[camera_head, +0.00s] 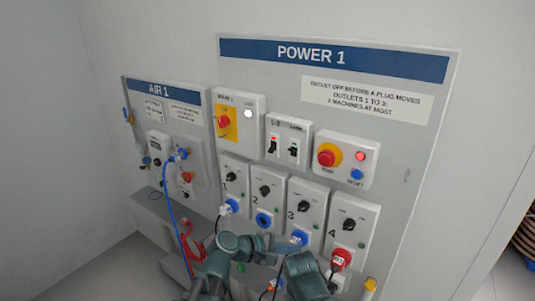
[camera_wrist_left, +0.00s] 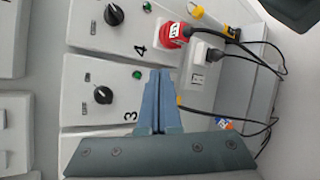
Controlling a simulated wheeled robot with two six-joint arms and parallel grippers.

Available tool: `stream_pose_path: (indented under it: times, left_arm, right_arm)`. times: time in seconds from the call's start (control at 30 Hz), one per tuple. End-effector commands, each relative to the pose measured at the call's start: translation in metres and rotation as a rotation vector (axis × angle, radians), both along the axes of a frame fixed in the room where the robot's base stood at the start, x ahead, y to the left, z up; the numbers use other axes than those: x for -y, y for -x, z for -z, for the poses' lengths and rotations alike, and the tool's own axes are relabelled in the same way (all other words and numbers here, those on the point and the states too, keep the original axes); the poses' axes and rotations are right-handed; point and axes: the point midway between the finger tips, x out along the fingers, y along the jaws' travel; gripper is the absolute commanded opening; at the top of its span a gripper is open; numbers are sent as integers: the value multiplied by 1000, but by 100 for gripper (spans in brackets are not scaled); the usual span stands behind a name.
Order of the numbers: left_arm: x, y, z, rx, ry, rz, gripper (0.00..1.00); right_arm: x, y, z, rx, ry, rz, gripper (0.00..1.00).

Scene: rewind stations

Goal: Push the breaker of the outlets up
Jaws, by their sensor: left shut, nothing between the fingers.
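In the head view the breaker box (camera_head: 288,140) is on the POWER 1 panel, above the outlet row. Its left breaker (camera_head: 272,145), marked 1-3, has a dark lever with a red spot above it; the lever seems to hang low, but is small. The lamp breaker (camera_head: 293,151) is beside it on the right. My left gripper (camera_head: 303,268) is low in front of the outlets, well below the breaker box. In the left wrist view its blue fingers (camera_wrist_left: 160,88) are together and empty, in front of the outlet 3 box. My right gripper cannot be made out.
Outlets with black knobs, blue sockets and a red plug (camera_head: 341,259) line the lower panel, with cables hanging. An emergency button (camera_head: 328,155) is right of the breakers, a yellow-plated switch box (camera_head: 240,123) left. The AIR 1 panel (camera_head: 160,90) is farther left.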

Motion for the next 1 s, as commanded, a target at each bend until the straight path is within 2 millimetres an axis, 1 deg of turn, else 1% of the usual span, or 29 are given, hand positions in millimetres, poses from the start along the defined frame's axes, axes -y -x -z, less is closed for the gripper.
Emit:
stream_pose_path:
  times: [0.03,0.13,0.2,0.3,0.4,0.5,0.63,0.77,1.0]
  left_arm:
    - [-9,-15,-26,-30,119,-88,0]
    - [-29,-41,-67,-101,366,-246,0]
    - [-48,-57,-93,-152,533,-341,0]
    - [-75,-74,-122,-221,747,-449,0]
    - [-100,-87,-143,-278,922,-527,0]
    - [-119,-94,-156,-320,1046,-575,0]
    - [-133,-99,-164,-351,1136,-605,0]
    - [-136,-100,-165,-360,1161,-615,0]
    - [-136,-100,-165,-359,1159,-613,0]
  right_arm:
    - [0,0,-9,0,0,0,78]
    - [0,0,-17,0,0,0,78]
    - [0,0,-21,0,0,0,78]
    - [0,0,-27,0,0,0,78]
    - [0,0,-31,0,0,0,78]
    - [0,0,-34,0,0,0,78]
    - [0,0,-35,0,0,0,78]
    - [0,0,-35,0,0,0,78]
    - [0,0,-35,0,0,0,78]
